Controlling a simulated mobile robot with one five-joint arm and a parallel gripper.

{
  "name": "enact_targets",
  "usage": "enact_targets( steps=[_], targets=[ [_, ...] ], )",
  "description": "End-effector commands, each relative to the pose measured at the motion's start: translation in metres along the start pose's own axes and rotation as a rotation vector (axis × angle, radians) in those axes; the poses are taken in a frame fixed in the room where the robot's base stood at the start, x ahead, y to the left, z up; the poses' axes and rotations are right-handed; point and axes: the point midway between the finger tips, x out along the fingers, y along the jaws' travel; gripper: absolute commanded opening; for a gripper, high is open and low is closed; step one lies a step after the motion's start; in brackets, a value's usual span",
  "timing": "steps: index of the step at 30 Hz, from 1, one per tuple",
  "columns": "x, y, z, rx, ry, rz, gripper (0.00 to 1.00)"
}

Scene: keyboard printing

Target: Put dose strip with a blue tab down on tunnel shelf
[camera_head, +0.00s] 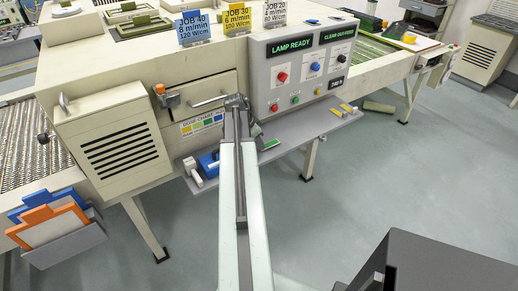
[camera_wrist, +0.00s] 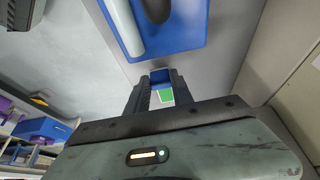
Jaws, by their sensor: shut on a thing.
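My gripper (camera_wrist: 160,86) is shut on a dose strip with a blue tab (camera_wrist: 161,76). The blue tab shows between the fingertips, with a green patch just behind it; the rest of the strip is hidden. The grey tunnel shelf (camera_head: 295,136) runs along the front of the cream machine. In the wrist view the shelf surface (camera_wrist: 205,74) lies beyond the fingers. In the head view my arm reaches up over the shelf, with my gripper (camera_head: 237,104) at its far end. The gap between strip and shelf cannot be judged.
A blue object with a white bar (camera_head: 208,165) is on the shelf left of my arm, close beyond the fingertips in the wrist view (camera_wrist: 190,30). A green piece (camera_head: 270,144) and small yellow-green pieces (camera_head: 341,110) lie to the right. The control panel (camera_head: 300,70) rises behind.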

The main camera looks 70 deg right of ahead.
Motion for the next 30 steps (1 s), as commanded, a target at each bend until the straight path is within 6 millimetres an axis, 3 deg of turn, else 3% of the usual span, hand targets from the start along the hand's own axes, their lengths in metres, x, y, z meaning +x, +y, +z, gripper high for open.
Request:
enact_targets(
  steps=[1, 12, 13, 15, 25, 30],
  targets=[
    [0.012, 0.000, 0.005, 0.000, 0.000, 0.000, 0.00],
    [0.012, 0.000, 0.005, -0.001, 0.000, 0.000, 0.00],
    [0.011, 0.000, 0.005, -0.001, 0.000, 0.000, 0.33],
    [0.010, 0.000, 0.005, -0.001, 0.000, 0.000, 0.50],
    [0.009, 0.000, 0.004, -0.001, 0.000, 0.000, 0.50],
    [-0.005, 0.000, 0.002, -0.002, 0.000, -0.001, 0.50]
  ],
)
